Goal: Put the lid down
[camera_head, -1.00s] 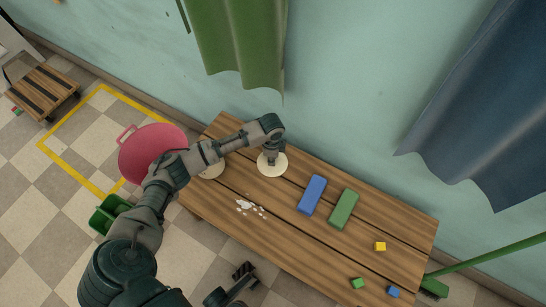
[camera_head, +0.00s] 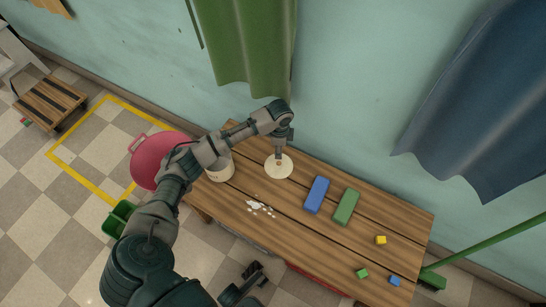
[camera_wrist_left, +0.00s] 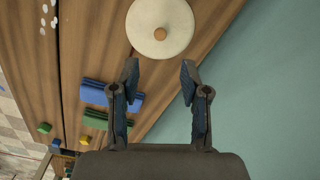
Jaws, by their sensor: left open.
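The lid (camera_head: 278,169) is a round cream disc with a small wooden knob. It lies flat on the wooden table, toward the wall side. In the left wrist view the lid (camera_wrist_left: 148,45) lies beyond the fingertips, its knob free between and ahead of them. My left gripper (camera_head: 282,152) is over the lid's far edge; in the wrist view its fingers (camera_wrist_left: 159,70) are spread and empty. A cream pot (camera_head: 221,172) stands left of the lid, partly hidden by my left arm. A dark part (camera_head: 241,287) at the bottom may be my right gripper; its jaws are unclear.
Blue (camera_head: 317,194) and green (camera_head: 346,206) blocks lie right of the lid on the table (camera_head: 300,235). White bits (camera_head: 258,206) lie in front. Small yellow (camera_head: 381,240), green (camera_head: 362,273) and blue (camera_head: 394,281) cubes are at the right end. A pink basin (camera_head: 150,160) is left.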

